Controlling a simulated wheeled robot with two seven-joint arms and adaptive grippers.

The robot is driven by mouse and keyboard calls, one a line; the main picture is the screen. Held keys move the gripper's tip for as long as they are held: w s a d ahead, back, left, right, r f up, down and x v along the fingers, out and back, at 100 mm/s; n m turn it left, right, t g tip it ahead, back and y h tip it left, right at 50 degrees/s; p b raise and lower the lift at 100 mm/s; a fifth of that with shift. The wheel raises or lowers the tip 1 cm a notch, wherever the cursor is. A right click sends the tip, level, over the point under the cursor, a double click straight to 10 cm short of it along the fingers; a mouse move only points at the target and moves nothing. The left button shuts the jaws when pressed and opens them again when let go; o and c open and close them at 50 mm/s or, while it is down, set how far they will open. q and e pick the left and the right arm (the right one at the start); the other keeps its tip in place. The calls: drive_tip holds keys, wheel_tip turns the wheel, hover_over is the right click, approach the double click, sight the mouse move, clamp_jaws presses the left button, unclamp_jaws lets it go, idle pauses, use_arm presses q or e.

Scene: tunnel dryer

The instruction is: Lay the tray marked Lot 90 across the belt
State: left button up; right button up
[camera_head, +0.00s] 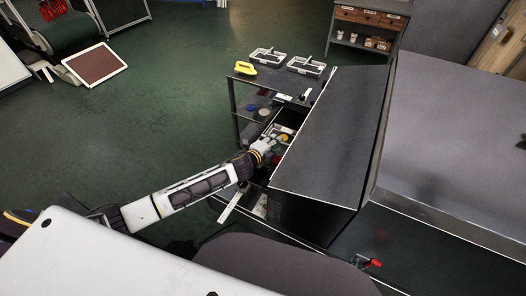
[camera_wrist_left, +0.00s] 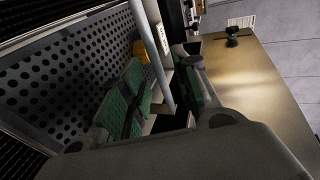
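My left gripper (camera_head: 264,148) reaches in beside the dark hood of the dryer, at the lower part of a dark shelf rack. In the left wrist view its two fingers (camera_wrist_left: 163,75) stand apart, with green patterned surfaces at their sides. A grey bar (camera_wrist_left: 152,38) passes between them; I cannot tell whether it touches either finger. Two grey trays, the left one (camera_head: 268,56) and the right one (camera_head: 306,66), sit on top of the rack. No Lot 90 mark can be read, and I cannot tell which tray bears it. The belt cannot be made out clearly. My right gripper is out of view.
The dryer hood (camera_head: 330,135) stands close to the right of my left gripper. A yellow object (camera_head: 245,68) lies on the rack top. A perforated panel (camera_wrist_left: 60,75) is close at left in the wrist view. Green floor (camera_head: 150,110) at left is mostly clear.

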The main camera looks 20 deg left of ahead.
use_arm(q)
drive_tip(key=shift+v, duration=0.85)
drive_tip(key=v, duration=0.3)
drive_tip(key=shift+s, duration=0.25)
drive_tip(key=v, duration=0.3)
drive_tip(key=shift+a+r, duration=0.1)
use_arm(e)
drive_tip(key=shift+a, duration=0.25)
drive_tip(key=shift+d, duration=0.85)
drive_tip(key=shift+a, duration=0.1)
